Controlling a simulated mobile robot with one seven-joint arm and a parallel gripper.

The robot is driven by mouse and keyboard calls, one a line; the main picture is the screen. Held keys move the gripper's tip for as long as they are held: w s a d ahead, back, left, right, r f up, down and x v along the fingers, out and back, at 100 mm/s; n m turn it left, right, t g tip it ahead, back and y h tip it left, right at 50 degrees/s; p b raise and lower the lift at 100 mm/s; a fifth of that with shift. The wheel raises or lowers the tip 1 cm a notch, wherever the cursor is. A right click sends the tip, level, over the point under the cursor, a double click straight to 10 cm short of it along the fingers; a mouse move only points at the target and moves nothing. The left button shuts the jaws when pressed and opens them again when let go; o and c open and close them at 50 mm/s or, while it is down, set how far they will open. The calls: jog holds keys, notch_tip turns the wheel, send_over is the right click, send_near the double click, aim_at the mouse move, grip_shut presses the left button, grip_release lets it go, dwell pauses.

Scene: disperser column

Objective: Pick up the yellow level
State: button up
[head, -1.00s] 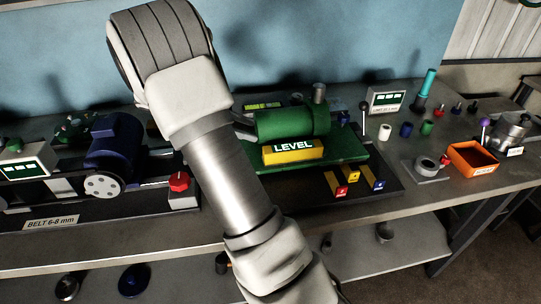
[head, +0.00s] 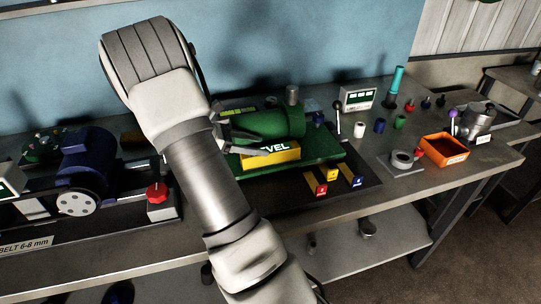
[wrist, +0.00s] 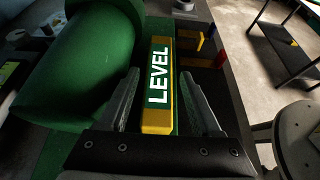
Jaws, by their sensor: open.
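The yellow level (head: 278,155) is a bar with a green "LEVEL" label. It lies on the green machine base (head: 325,153), in front of the green cylinder (head: 272,123). In the wrist view the level (wrist: 158,85) runs lengthwise between the two open fingers of my gripper (wrist: 160,98). The fingers stand on either side of it, with a gap visible on the right. In the head view my gripper (head: 255,143) reaches in from the left, and a finger covers the first letters. I cannot tell how deep the fingers sit around the level.
The green cylinder (wrist: 80,62) is close beside the left finger. Red, yellow and blue tabs (head: 333,176) are in front of the base. An orange tray (head: 444,146) and a grey ring fixture (head: 401,161) stand to the right. A blue motor (head: 88,155) is at left.

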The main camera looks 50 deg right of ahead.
aim_at(271, 149)
jog(key=shift+f+x, duration=0.2)
jog(key=shift+x, duration=1.15)
jog(key=shift+f+x, duration=0.2)
jog(key=shift+x, duration=1.15)
jog(key=shift+w+a, duration=0.15)
grip_shut()
